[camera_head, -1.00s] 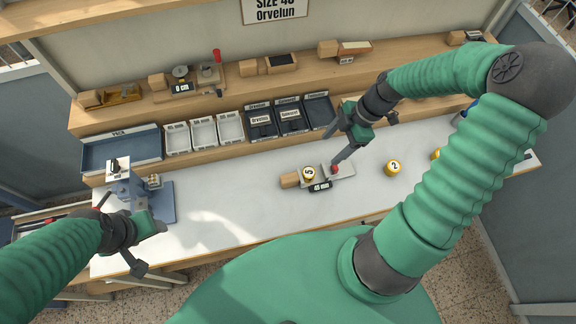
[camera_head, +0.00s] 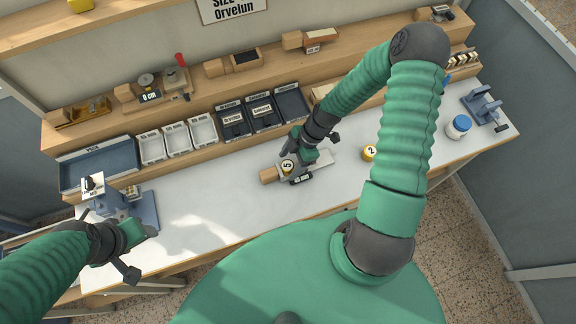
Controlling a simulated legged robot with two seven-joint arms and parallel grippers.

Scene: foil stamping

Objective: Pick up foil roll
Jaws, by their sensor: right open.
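A gold foil roll marked 5 (camera_head: 288,166) sits on a small wooden-ended stand (camera_head: 268,176) on the white worktop. Another gold roll marked 2 (camera_head: 369,152) stands on the worktop to the right, beside my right arm. My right gripper (camera_head: 297,172) is open, low over the stand, with its jaws close to the roll marked 5. I cannot tell whether they touch it. The gripper hides part of the stand. My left gripper (camera_head: 142,250) is open and empty over the front left of the worktop.
A blue press (camera_head: 143,208) stands at the left near my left gripper. Trays, including a blue one (camera_head: 98,165), line the back. A white jar with a blue lid (camera_head: 459,127) and another blue device (camera_head: 484,107) stand at the right. The middle-left worktop (camera_head: 205,207) is clear.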

